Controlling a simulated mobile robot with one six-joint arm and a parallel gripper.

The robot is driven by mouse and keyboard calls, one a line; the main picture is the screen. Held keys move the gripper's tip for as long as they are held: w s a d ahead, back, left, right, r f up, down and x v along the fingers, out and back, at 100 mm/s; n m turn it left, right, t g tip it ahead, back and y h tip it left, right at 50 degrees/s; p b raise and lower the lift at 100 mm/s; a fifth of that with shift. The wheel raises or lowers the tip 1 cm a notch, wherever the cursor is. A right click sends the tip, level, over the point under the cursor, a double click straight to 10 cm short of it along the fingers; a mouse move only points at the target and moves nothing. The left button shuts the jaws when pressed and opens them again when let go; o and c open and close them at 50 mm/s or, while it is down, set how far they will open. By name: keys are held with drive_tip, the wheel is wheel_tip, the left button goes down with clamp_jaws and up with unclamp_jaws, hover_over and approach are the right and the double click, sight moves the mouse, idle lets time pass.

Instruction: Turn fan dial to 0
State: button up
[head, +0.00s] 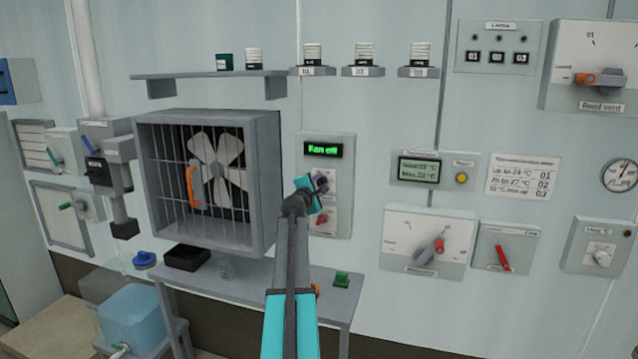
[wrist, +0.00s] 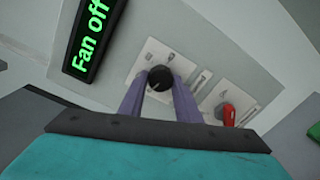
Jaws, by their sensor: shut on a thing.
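The fan panel (head: 340,222) is on the wall right of the caged fan (head: 215,168). Its green display (head: 323,149) reads "Fan off", and the same display (wrist: 92,35) shows in the wrist view. The black fan dial (wrist: 160,78) is on the panel's upper white plate. My gripper (head: 318,185) is at this plate, and in the wrist view its two fingers (wrist: 160,92) are shut on the dial, one on each side. The dial's pointer and scale marks are mostly hidden by the fingers. A red switch (wrist: 226,113) is on the plate beside it.
A grey shelf (head: 210,75) is above the fan, and a table (head: 320,290) with a green block (head: 341,279) is below the panel. Other wall boxes, including one with a red-tipped dial (head: 430,248), are to the right.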

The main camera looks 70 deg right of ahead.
drive_tip(key=shift+d+r+n+p, duration=0.15)
drive_tip(key=shift+n+p, duration=0.1)
drive_tip(key=shift+n, duration=0.55)
drive_tip(key=shift+a+r+n+p, duration=0.1)
drive_tip(key=shift+n+p, duration=0.15)
drive_tip(key=shift+n, duration=0.55)
drive_tip(key=o, duration=1.1)
drive_tip(key=shift+f, duration=0.1)
drive_tip(key=shift+c, duration=0.2)
drive_tip(key=shift+f, duration=0.1)
drive_tip(key=shift+f, duration=0.1)
